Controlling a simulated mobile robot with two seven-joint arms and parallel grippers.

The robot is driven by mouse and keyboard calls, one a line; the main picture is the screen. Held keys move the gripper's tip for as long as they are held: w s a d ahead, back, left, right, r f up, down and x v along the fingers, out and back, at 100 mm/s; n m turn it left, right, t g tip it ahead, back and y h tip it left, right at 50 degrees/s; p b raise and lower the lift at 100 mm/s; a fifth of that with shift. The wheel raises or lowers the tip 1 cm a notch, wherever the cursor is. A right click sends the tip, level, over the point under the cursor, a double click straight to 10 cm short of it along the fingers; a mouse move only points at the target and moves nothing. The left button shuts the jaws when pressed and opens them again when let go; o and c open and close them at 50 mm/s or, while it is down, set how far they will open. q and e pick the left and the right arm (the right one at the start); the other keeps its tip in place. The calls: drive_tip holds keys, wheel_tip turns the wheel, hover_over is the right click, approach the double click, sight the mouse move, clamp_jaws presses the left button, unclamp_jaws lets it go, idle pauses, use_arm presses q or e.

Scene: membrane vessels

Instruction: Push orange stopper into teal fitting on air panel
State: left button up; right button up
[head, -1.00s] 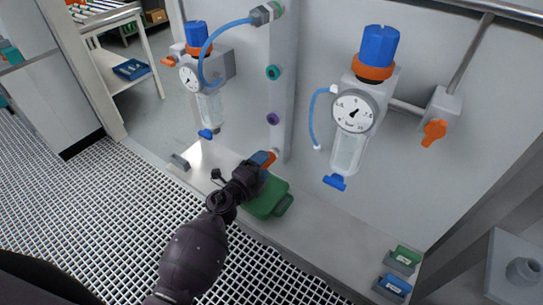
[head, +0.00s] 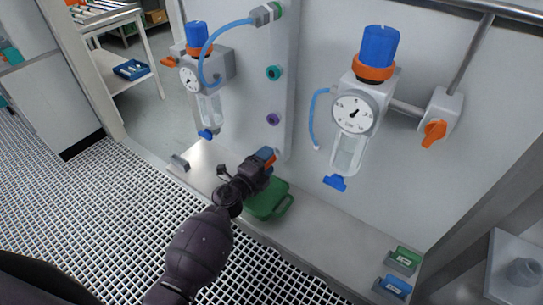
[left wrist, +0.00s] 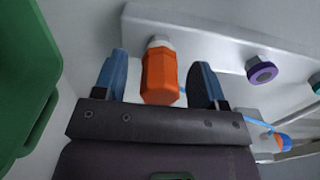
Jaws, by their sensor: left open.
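The orange stopper (left wrist: 160,76) sits at a pale fitting (left wrist: 158,41) low on the panel strip; I cannot tell how it is held there. My left gripper (left wrist: 157,82) is open, its blue fingers on either side of the stopper with gaps showing. In the head view this gripper (head: 267,158) is at the strip's foot, and only a bit of orange shows by its fingers. The teal fitting (head: 273,73) is higher on the strip, empty, above a purple fitting (head: 273,119). The left wrist view shows the purple fitting (left wrist: 262,71) and, at the right edge, the teal one (left wrist: 316,83). My right gripper is not in view.
A green case with a handle (head: 268,203) lies on the ledge beneath my gripper. Regulators with gauges hang left (head: 190,77) and right (head: 355,113) of the strip. A blue hose (head: 224,30) joins the top fitting. Small green and blue labelled blocks (head: 404,259) stand at the ledge's right.

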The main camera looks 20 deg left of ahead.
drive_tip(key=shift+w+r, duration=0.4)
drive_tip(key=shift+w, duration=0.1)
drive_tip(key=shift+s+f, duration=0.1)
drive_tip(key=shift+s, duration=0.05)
use_arm(q)
drive_tip(key=c, duration=0.4)
clamp_jaws()
drive_tip(key=shift+s+a, duration=0.1)
drive_tip(key=shift+s, duration=0.3)
drive_tip(key=shift+p+v, duration=0.7)
drive_tip(key=shift+v, duration=1.85)
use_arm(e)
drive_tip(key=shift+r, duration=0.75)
